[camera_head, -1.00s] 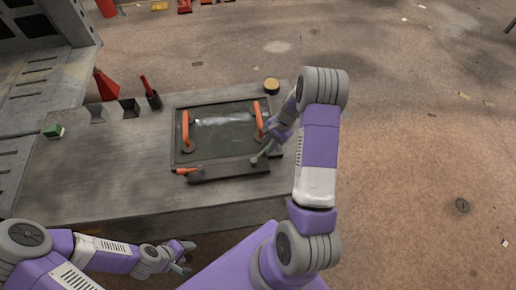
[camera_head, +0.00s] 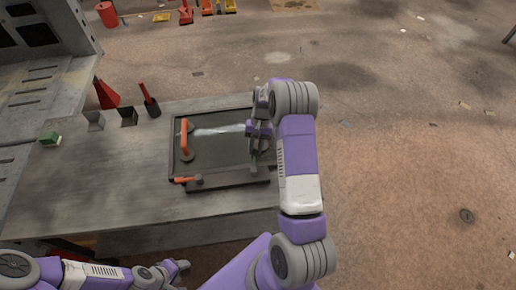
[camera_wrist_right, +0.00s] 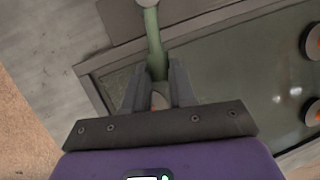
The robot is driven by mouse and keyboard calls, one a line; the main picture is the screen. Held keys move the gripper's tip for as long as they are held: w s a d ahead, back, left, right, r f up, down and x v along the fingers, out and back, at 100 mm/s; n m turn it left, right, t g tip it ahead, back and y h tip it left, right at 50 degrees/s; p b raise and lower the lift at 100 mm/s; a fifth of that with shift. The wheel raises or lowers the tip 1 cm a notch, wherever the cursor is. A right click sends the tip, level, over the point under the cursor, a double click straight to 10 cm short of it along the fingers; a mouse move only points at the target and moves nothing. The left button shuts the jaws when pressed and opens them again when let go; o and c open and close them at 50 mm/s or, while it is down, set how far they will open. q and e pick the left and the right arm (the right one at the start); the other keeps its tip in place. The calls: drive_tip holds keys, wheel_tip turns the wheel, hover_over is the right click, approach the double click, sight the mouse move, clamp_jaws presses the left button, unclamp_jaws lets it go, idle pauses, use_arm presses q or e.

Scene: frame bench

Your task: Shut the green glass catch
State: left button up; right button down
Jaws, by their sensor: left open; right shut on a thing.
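The glass pane (camera_head: 222,152) lies in a dark frame on the bench. In the right wrist view, the green catch (camera_wrist_right: 153,38) runs from a grey round pivot (camera_wrist_right: 146,2) down between my fingers. My right gripper (camera_wrist_right: 158,78) is shut on the catch's free end. In the head view, my right gripper (camera_head: 255,152) is over the frame's front right part, and the arm hides most of the green catch. An orange catch (camera_head: 184,180) sits at the front left, pointing left. My left gripper (camera_head: 183,268) is open and empty, in front of the bench.
An orange handle (camera_head: 184,138) stands on the pane's left; my arm hides the right one. Red cone (camera_head: 106,95), grey holders (camera_head: 128,116), a red-handled tool (camera_head: 149,98) and a green-topped block (camera_head: 48,138) are behind and left. The bench's left middle (camera_head: 100,180) is clear.

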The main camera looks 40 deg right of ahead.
drive_tip(key=shift+w+a, duration=0.1)
drive_tip(key=shift+w, duration=0.05)
idle(0.3)
drive_tip(key=c, duration=0.9)
unclamp_jaws()
drive_tip(key=v, duration=0.7)
drive_tip(key=shift+r, duration=0.3)
